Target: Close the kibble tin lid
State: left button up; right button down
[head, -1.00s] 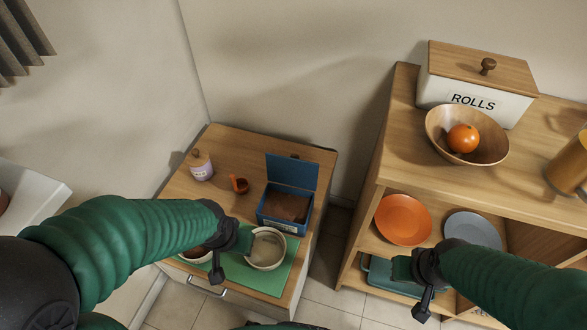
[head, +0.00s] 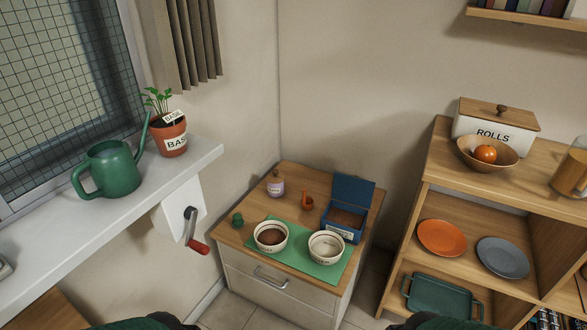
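The kibble tin (head: 343,235) is a blue box with brown kibble inside, standing at the back right of the low wooden cabinet. Its blue lid (head: 353,190) is open and stands up at the tin's back edge. Only small green and dark parts of my arms show at the bottom edge of the head view. Neither of my grippers is in view, and nothing of mine touches the tin or lid.
On the cabinet top (head: 318,183), two bowls sit on a green mat (head: 298,262) in front of the tin. A wooden shelf unit (head: 440,190) stands at right, a windowsill (head: 120,205) at left.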

aim_at(355, 190)
jog(key=i+l+u, duration=0.2)
jog(key=u, duration=0.2)
jog(key=i+l+u, duration=0.1)
jog(key=l+u, duration=0.25)
jog(key=i+l+u, duration=0.1)
jog(key=l+u, duration=0.55)
jog(key=u, duration=0.15)
jog(key=i, duration=0.05)
